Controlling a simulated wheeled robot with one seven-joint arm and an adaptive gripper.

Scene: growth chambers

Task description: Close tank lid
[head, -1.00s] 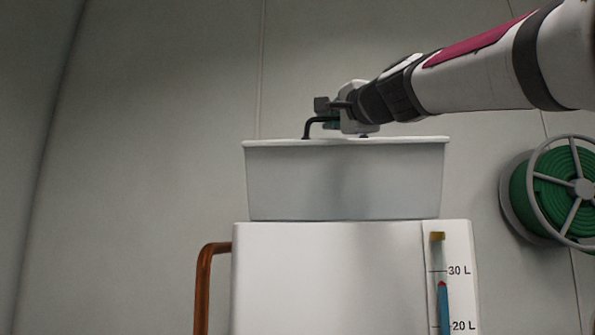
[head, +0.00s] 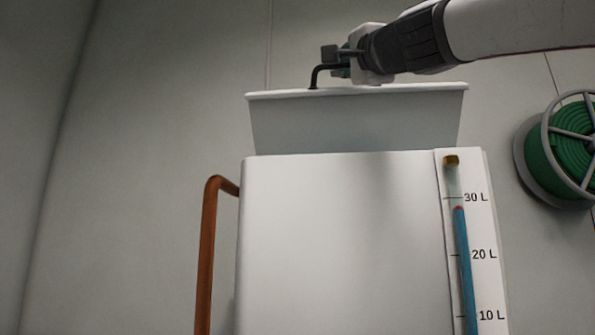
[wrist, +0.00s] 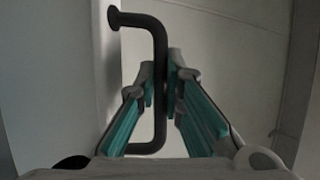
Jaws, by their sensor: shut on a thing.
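The white tank (head: 340,240) stands in the middle of the head view. Its pale lid (head: 355,125) is raised above the tank's top, with its broad face towards me and its rim at the top. A dark bent handle (head: 316,75) sits at the lid's upper edge. My gripper (head: 338,60) is shut on this handle. In the wrist view, the teal-padded fingers of my gripper (wrist: 168,100) close around the handle's dark bar (wrist: 159,50), and a pale strip of the lid (wrist: 106,60) shows at left. The tank's inside is hidden.
A copper pipe (head: 207,255) runs down the tank's left side. A level gauge (head: 460,240) with litre marks is on its front right. A green hose reel (head: 565,150) hangs on the wall at right. The wall left of the tank is bare.

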